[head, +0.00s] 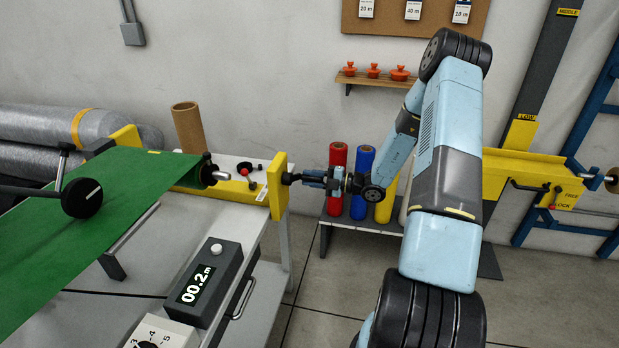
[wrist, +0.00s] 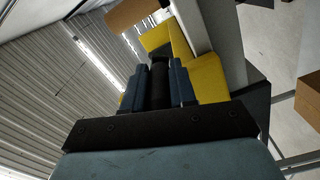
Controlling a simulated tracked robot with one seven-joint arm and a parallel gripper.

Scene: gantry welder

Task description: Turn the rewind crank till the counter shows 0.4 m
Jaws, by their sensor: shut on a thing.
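The counter (head: 205,283) is a dark box on the bench with a lit display reading 00.2 m and a pale button on top. The rewind crank shows as a black handle (head: 289,178) at the yellow end bracket (head: 278,188). My gripper (head: 308,179) is shut on this handle, right of the bracket. In the wrist view the dark round grip (wrist: 160,86) sits between my two fingers, with the yellow bracket (wrist: 207,76) beyond. The crank's arm is mostly hidden. Green sheet (head: 100,200) runs from the roll across the bench to the left.
A black measuring wheel (head: 82,198) rests on the green sheet. A dial box (head: 160,334) stands at the front of the bench. Red (head: 337,165) and blue (head: 361,170) rolls stand on a low shelf behind my arm. Open floor lies right of the bench.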

